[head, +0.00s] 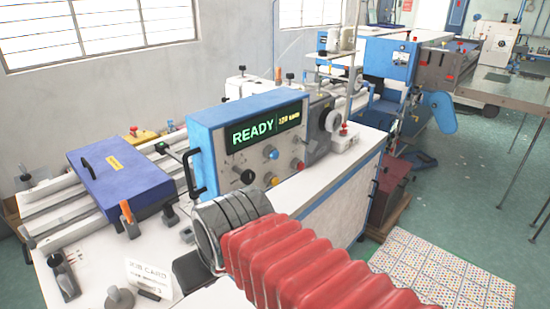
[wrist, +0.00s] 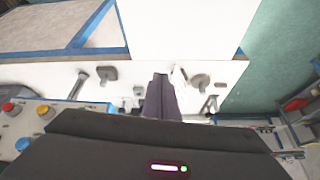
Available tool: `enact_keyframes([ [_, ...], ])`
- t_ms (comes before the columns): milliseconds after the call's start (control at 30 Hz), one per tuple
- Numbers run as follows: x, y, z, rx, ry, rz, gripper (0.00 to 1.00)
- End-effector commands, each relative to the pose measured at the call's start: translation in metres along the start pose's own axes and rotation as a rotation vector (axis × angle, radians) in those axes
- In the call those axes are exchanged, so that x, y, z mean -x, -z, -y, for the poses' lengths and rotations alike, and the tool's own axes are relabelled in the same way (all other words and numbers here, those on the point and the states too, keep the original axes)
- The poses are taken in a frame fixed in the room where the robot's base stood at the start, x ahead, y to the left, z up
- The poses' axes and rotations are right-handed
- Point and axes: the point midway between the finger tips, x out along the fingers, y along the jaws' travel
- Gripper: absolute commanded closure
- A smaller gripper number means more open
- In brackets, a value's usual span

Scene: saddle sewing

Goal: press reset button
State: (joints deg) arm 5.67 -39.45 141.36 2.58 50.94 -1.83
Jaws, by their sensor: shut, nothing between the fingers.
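A blue-framed control box (head: 245,110) stands on the white machine table in the head view, its display reading READY. Its front carries a blue button (head: 271,153), red knobs (head: 297,164) and a black knob (head: 247,177). No label is readable, so I cannot tell which is the reset button. In the wrist view, red (wrist: 10,107), yellow (wrist: 42,111) and blue (wrist: 22,144) buttons show at lower left. My gripper (wrist: 160,80) is shut and empty, apart from these buttons, pointing past them over white surfaces. In the head view its fingers are hard to make out.
A blue-purple case (head: 115,180) with a black handle lies left of the box. A job card (head: 150,275) and small clamps sit at the table's front left. A thread stand (head: 345,85) rises behind the box. Patterned floor matting (head: 450,275) lies at right.

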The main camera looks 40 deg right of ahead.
Motion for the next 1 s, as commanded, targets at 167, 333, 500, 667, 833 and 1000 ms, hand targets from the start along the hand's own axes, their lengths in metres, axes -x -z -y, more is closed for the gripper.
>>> enact_keyframes([
  [167,-0.014,0.023,-0.041,-0.188,-0.036,0.027,1.00],
  [333,-0.029,0.042,-0.083,-0.374,-0.066,0.043,1.00],
  [500,-0.041,0.053,-0.126,-0.550,-0.087,0.051,1.00],
  [667,-0.036,0.059,-0.157,-0.786,-0.073,0.026,1.00],
  [833,-0.026,0.064,-0.190,-1.080,-0.037,-0.014,1.00],
  [1000,-0.011,0.068,-0.228,-1.386,0.014,-0.072,1.00],
])
